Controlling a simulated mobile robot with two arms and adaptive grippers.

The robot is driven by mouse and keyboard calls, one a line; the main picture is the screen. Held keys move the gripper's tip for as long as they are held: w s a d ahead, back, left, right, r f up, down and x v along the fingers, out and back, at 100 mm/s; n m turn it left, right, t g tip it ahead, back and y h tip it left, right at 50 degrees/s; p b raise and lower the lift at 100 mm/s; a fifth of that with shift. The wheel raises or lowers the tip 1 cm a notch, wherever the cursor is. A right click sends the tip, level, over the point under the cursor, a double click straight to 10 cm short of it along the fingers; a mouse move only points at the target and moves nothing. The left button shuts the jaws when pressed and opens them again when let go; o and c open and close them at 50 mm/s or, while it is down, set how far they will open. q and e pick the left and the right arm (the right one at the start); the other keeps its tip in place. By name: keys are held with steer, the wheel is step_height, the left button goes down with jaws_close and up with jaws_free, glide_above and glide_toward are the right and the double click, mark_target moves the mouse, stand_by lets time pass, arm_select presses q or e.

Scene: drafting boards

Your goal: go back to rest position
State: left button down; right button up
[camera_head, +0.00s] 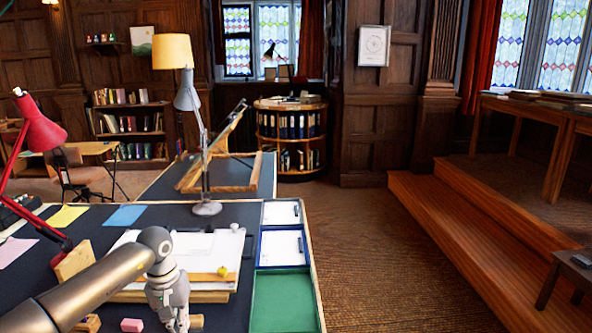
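My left arm comes in from the lower left over the desk and bends down at the wrist. My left gripper (172,316) points down at the bottom edge of the picture, in front of the drawing board (215,285). Its fingertips are cut off or too unclear to tell if it is open or holds anything. My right gripper is out of view.
A grey lamp (206,208) and a red lamp (40,133) stand on the dark desk. A small yellow object (222,271) lies on the board, a pink block (131,325) near my gripper. A green tray (283,302) lies right. Floor (370,260) beyond is clear.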

arm_select(q)
steer(key=s+d+f+n+t+h, duration=0.1)
steer(key=d+f+n+h, duration=0.45)
steer(key=d+n, duration=0.3)
steer(key=d+f+n+t+h, duration=0.1)
steer(key=d+f+n+h, duration=0.5)
steer(key=d, duration=0.3)
step_height(320, 180, down, 10)
steer(key=n+t, duration=0.7)
steer(key=n, duration=1.1)
steer(key=s+a+f+n+y, duration=0.5)
steer(key=s+a+f+n, duration=0.1)
steer(key=s+f+n, duration=0.45)
steer(key=s+a+f+n+y, duration=0.55)
steer(key=s+f+n, duration=0.35)
steer(key=f+n, duration=0.3)
steer(key=s+a+f+n+g, duration=0.1)
steer(key=s+f+n+g, duration=0.1)
steer(key=s, duration=0.8)
steer(key=s+a+f+n+g+y, duration=0.1)
steer(key=s+f+n+g, duration=0.2)
steer(key=s+n, duration=0.3)
steer(key=s+a+f+n+g, duration=0.1)
steer(key=s+f+n+g, duration=0.2)
steer(key=s, duration=1.2)
steer(key=shift+s+f+n+y, duration=0.4)
steer(key=shift+f+n, duration=0.55)
steer(key=shift+n, duration=0.15)
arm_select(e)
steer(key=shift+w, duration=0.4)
